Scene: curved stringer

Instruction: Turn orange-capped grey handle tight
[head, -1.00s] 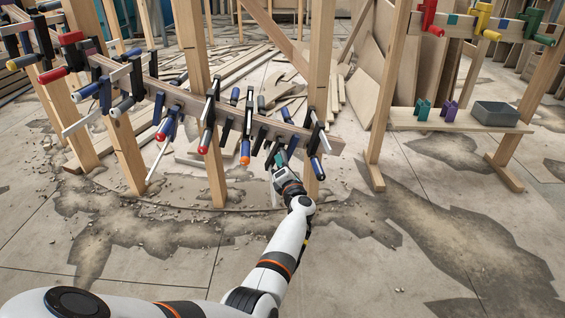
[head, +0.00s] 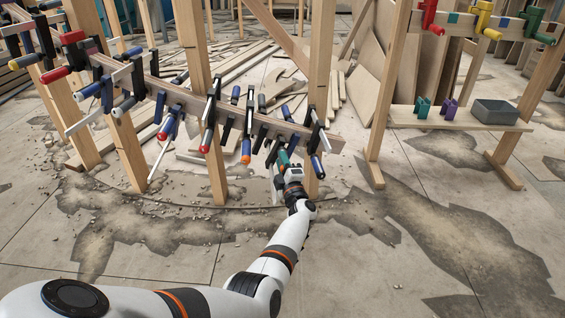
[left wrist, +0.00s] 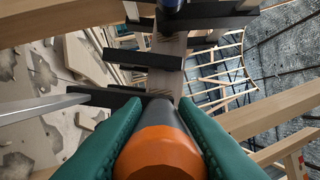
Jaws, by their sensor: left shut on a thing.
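In the left wrist view, a grey handle (left wrist: 168,118) with an orange cap (left wrist: 160,152) lies between the green fingers of my left gripper (left wrist: 160,108). The fingers are shut on it, one on each side. In the head view, my left gripper (head: 284,160) is at the right part of the curved wooden stringer (head: 328,140) and hides the held handle. Another orange-tipped handle (head: 246,150) hangs to its left, apart from the gripper. My right gripper is not in view.
Several clamps with red (head: 205,141), blue and black handles crowd the stringer on both sides of the gripper. Wooden posts (head: 217,170) stand close by. A bench at right holds a grey bin (head: 495,113).

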